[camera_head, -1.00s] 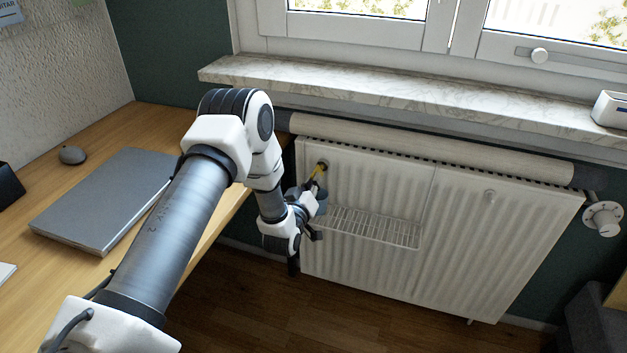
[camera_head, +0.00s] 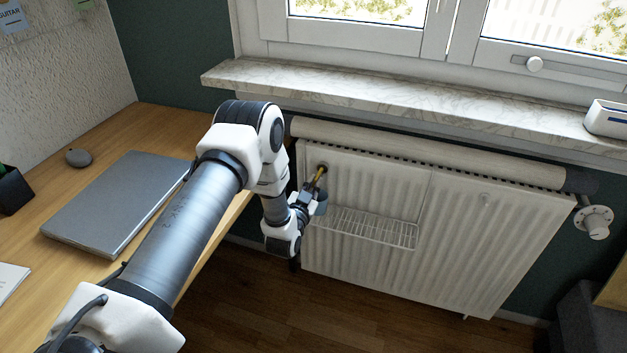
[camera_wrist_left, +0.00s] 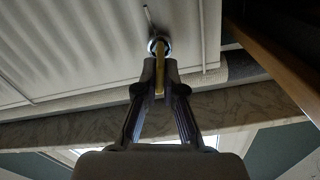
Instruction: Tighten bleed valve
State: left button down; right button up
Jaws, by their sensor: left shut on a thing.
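The white radiator (camera_head: 375,195) hangs under the window. The bleed valve (camera_wrist_left: 158,44) is a round metal fitting near its top left; in the head view the valve (camera_head: 322,168) is small. My left gripper (camera_head: 316,186) is shut on a yellow key (camera_head: 319,176). In the wrist view the fingers of my left gripper (camera_wrist_left: 159,76) close around the key (camera_wrist_left: 159,70), whose far end meets the valve. I cannot tell how deep it sits. My right gripper is not in view.
A wire rack (camera_head: 370,228) hangs on the radiator front, with a dark bluish cup-like thing (camera_head: 321,206) by my gripper. The marble sill (camera_head: 400,100) overhangs above. The wooden desk (camera_head: 150,122) with a closed laptop (camera_head: 110,205) stands left. A thermostat knob (camera_head: 595,222) is at the right.

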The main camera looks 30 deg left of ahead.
pick_arm(q)
jog(key=shift+w+r, duration=0.1)
jog(key=shift+r, duration=0.05)
jog(key=shift+r+m+p, duration=0.2)
jog(key=shift+m+p, duration=0.3)
jog(key=shift+m, duration=0.2)
jog(key=m+p, duration=0.1)
jog(key=m, duration=0.1)
jog(key=shift+m, duration=0.7)
jog(key=shift+f, duration=0.15)
jog(key=shift+m+p, duration=0.3)
